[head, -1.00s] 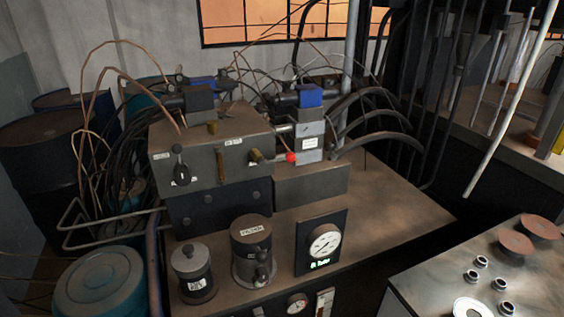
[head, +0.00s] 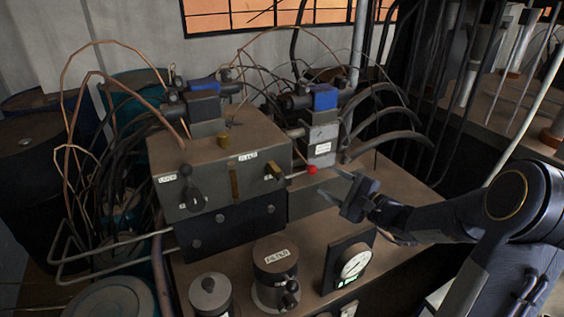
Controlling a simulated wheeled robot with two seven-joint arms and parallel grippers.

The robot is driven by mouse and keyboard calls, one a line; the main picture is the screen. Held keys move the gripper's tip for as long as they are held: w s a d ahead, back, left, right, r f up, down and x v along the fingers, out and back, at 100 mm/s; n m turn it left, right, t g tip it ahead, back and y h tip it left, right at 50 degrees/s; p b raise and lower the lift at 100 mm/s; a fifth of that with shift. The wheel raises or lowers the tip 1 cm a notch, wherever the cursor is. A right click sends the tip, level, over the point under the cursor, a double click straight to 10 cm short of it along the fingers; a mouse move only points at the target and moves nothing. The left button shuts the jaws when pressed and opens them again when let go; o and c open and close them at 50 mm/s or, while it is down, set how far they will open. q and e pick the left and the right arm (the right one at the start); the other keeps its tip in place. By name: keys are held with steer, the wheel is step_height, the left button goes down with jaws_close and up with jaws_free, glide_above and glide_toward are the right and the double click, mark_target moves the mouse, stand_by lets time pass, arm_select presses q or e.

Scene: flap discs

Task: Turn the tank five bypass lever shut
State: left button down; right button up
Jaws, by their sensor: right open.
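The bypass lever is a thin rod with a red knob (head: 312,170). It sticks out to the right, about level, from a brass fitting on the front of a grey valve block (head: 215,170). A small label sits on the block up and left of the fitting, too small to read surely. My right gripper (head: 336,186) is open and empty, just right of and below the red knob. Its fingers point left toward the knob, and no contact is clear. My left gripper is not in view.
A filter canister (head: 275,268) and a round gauge (head: 354,265) stand in front. Black hoses (head: 385,118) arch behind the gripper. The bench top right of the block is mostly clear.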

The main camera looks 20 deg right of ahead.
mark_target(311, 169)
steer(key=x, duration=0.2)
steer(key=p+x, duration=0.1)
steer(key=x, duration=0.2)
steer(key=p+x, duration=0.1)
steer(key=x, duration=0.2)
steer(key=shift+w+d, duration=0.1)
steer(key=shift+d, duration=0.25)
jaws_close()
